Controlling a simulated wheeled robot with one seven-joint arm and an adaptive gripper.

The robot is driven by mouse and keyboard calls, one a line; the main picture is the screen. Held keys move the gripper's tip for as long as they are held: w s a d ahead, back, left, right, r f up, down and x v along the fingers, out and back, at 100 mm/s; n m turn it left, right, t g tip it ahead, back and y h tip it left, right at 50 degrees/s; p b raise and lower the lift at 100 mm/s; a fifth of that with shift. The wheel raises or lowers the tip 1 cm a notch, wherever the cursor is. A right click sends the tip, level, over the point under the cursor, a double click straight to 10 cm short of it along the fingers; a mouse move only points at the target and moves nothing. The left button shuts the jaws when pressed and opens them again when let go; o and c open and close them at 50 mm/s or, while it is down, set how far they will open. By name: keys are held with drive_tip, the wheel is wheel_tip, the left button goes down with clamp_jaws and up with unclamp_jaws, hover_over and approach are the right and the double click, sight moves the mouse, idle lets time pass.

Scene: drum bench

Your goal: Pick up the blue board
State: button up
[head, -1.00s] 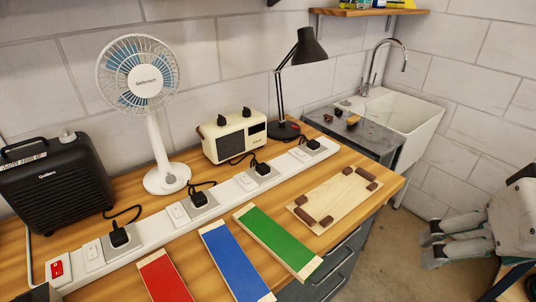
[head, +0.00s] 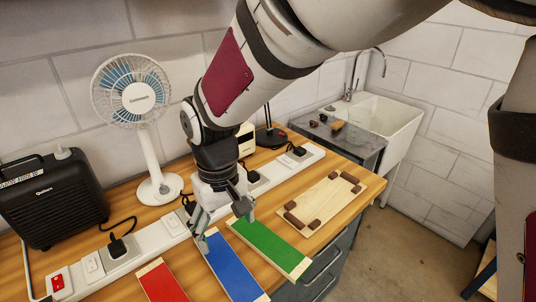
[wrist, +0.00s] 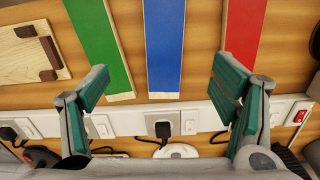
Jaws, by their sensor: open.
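The blue board (head: 236,270) lies flat on the wooden bench between the red board (head: 163,283) and the green board (head: 270,247). My gripper (head: 224,230) is open and empty above the far end of the blue board, by the power strip. In the wrist view the blue board (wrist: 165,45) lies beyond my gripper (wrist: 160,85), centred between its spread fingers. In the head view my gripper hides part of the blue board's far end.
A white power strip (head: 128,261) with black plugs runs along behind the boards. A white fan (head: 157,187), a black case (head: 50,200) and a lamp (head: 270,137) stand behind it. A pale board with brown blocks (head: 310,211) lies right of the green board.

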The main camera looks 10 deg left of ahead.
hover_over(228, 266)
drive_tip(key=f, duration=0.8)
drive_tip(key=shift+s+d+f, duration=0.25)
drive_tip(key=shift+s+f, duration=0.1)
drive_tip(key=shift+w+a+f+p, duration=0.1)
drive_tip(key=shift+w+f+p, duration=0.1)
drive_tip(key=shift+f, duration=0.75)
drive_tip(key=shift+w+a+f+p, duration=0.1)
drive_tip(key=shift+f+p, duration=0.05)
drive_tip(key=shift+f, duration=0.85)
drive_tip(key=shift+w+a+f+p, duration=0.1)
drive_tip(key=shift+f+p, duration=0.1)
drive_tip(key=shift+f, duration=0.75)
drive_tip(key=c, duration=1.4)
